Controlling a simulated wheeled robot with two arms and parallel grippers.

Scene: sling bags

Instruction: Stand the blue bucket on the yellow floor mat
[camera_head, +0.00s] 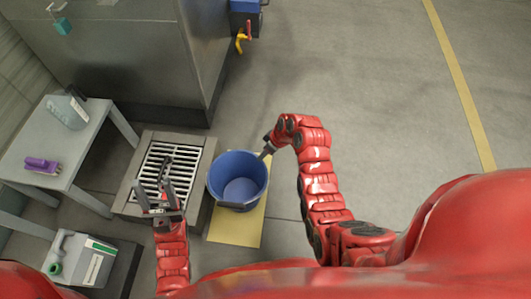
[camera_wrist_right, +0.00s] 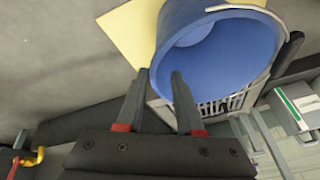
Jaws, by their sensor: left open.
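The blue bucket (camera_head: 238,168) is over the yellow floor mat (camera_head: 235,230), hiding the mat's middle; I cannot tell whether its base touches the mat. My right gripper (camera_head: 267,149) is at the bucket's right rim. A piece of the mat (camera_wrist_right: 132,28) shows beside the bucket there. My left gripper (camera_head: 161,192) is open and empty over the floor grate, left of the bucket.
The floor grate (camera_head: 130,190) adjoins the mat on the left. A grey table (camera_head: 100,135) holds a jug (camera_head: 66,110) and a purple item (camera_head: 42,165). Another jug (camera_head: 80,258) stands lower left. A steel cabinet (camera_head: 150,60) is behind. The floor at right is clear.

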